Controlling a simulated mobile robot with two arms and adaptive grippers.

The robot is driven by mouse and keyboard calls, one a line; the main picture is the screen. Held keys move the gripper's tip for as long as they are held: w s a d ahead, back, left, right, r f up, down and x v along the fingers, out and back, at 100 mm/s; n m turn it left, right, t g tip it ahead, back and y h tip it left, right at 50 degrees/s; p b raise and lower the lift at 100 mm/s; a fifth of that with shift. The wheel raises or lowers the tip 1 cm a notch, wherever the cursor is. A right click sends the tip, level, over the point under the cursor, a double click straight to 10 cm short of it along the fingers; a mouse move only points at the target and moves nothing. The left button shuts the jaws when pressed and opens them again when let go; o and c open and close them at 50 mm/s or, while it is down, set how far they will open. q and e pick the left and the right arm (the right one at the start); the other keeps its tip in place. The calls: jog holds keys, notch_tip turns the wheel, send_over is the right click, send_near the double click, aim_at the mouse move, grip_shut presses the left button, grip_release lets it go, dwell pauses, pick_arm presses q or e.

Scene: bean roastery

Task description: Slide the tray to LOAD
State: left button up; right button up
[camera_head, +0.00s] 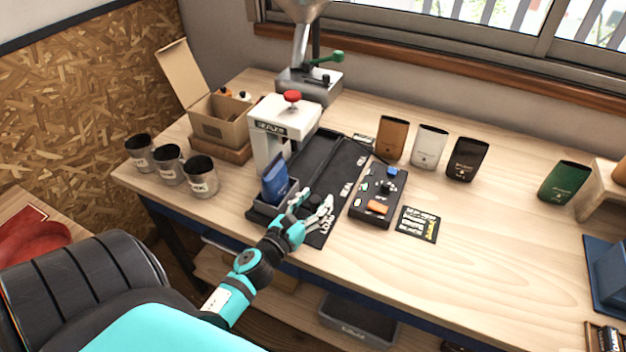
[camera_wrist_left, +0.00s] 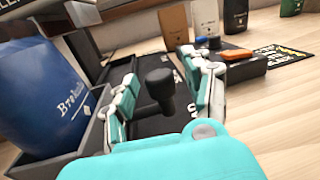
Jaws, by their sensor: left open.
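The grey tray (camera_head: 263,210) sits at the front left end of the black slide plate (camera_head: 345,165), below the white sealer. A blue bag (camera_head: 274,178) stands tilted in it. The LOAD label (camera_head: 328,224) is on the plate's front, to the right of the tray; SEAL is printed farther back. My left gripper (camera_head: 314,199) is open just right of the tray. In the left wrist view, a black knob (camera_wrist_left: 160,88) stands between its spread fingers, with gaps showing; the tray wall (camera_wrist_left: 94,132) and bag (camera_wrist_left: 45,95) are at left. My right gripper is not in view.
The white sealer with a red knob (camera_head: 292,96) stands behind the tray. A control box (camera_head: 378,196) is close on the right, with a card (camera_head: 418,223) beside it. Metal cups (camera_head: 201,178) stand left.

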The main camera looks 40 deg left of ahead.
pick_arm(q)
jog(key=s+d, duration=0.1)
jog(key=s, duration=1.1)
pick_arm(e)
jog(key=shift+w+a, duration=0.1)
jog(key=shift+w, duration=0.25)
